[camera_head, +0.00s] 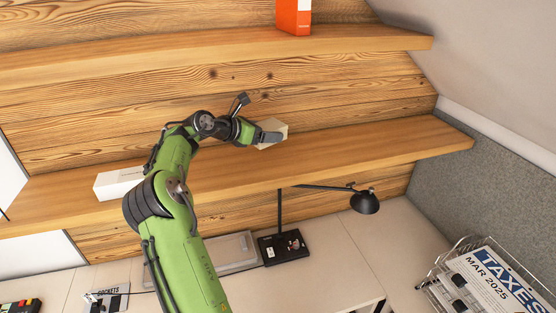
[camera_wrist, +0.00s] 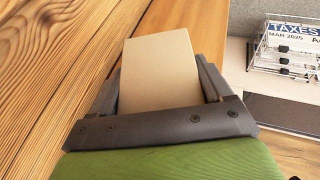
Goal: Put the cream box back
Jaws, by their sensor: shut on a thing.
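The cream box (camera_wrist: 160,72) is between the two dark fingers of my gripper (camera_wrist: 162,85) in the wrist view. My gripper is shut on it. In the head view the cream box (camera_head: 273,132) shows at the end of my green arm, partly covered by my gripper (camera_head: 268,136). It is at the lower wooden shelf (camera_head: 340,150), close to the plank wall. I cannot tell whether the box touches the shelf board.
A white box (camera_head: 118,183) lies at the left of the lower shelf. An orange box (camera_head: 294,16) stands on the upper shelf (camera_head: 200,56). A black lamp (camera_head: 365,201) and a wire tray (camera_head: 480,275) are below. The lower shelf is clear to the right.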

